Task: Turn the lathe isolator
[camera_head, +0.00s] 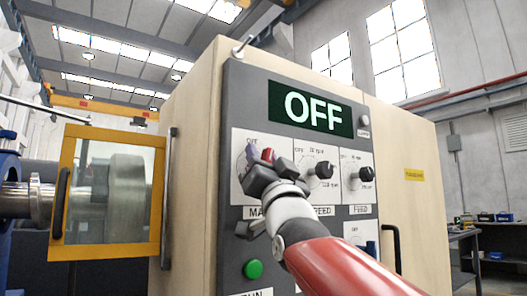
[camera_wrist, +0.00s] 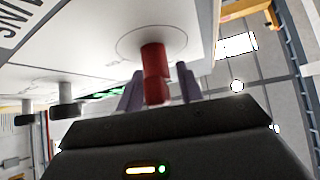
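The lathe isolator is a red handle (camera_head: 267,154) on the dial at the upper left of the grey control panel (camera_head: 240,100); its dial is partly hidden by my gripper. In the wrist view the red handle (camera_wrist: 155,75) sticks out from a round plate, between my two purple-grey fingers. My gripper (camera_wrist: 159,88) is open, with one finger on each side of the handle. A gap shows at the right finger; the left finger is close, and I cannot tell whether it touches. My gripper (camera_head: 268,162) also shows at the dial in the head view.
A green display (camera_head: 310,108) above the dials reads OFF. Two black knobs, the speed knob (camera_head: 323,170) and the feed knob (camera_head: 366,174), sit to the right. A green button (camera_head: 253,269) is below. A yellow-framed guard (camera_head: 108,193) stands to the left.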

